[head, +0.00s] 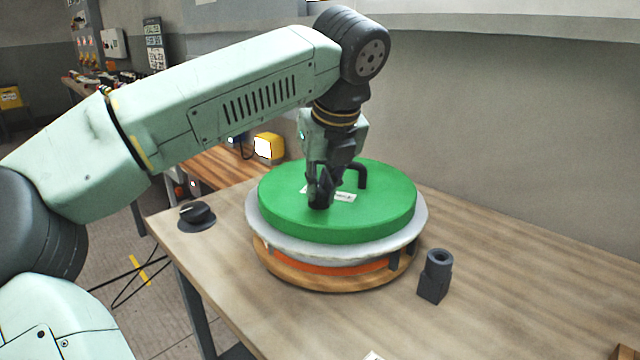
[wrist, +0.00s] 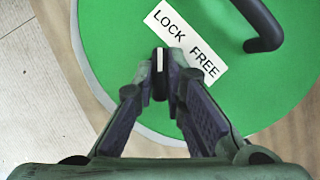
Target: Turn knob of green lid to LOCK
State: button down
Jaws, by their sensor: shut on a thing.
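The green lid (head: 390,208) lies flat on a round white mould (head: 425,222) on the table. My gripper (head: 320,203) points down at the lid's near side, left of its centre. In the wrist view my gripper (wrist: 160,88) is shut on a small dark knob (wrist: 159,72) with a white pointer line. The line points up in that picture, towards the LOCK end of the white label (wrist: 187,43) reading LOCK and FREE. The fingers hide the knob in the head view and its sides in the wrist view.
A dark bent handle (head: 361,172) stands on the lid close behind my gripper. A black dial (head: 195,212) lies at the table's left edge, and a dark block (head: 435,277) stands right of the mould. The wooden table (head: 520,290) is clear at right.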

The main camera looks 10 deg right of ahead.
dwell(0.3)
jog(key=c, duration=1.6)
grip_release()
jog(key=shift+c, duration=0.2)
jog(key=v, duration=0.7)
jog(key=shift+r, duration=0.3)
jog(key=shift+s, duration=0.1)
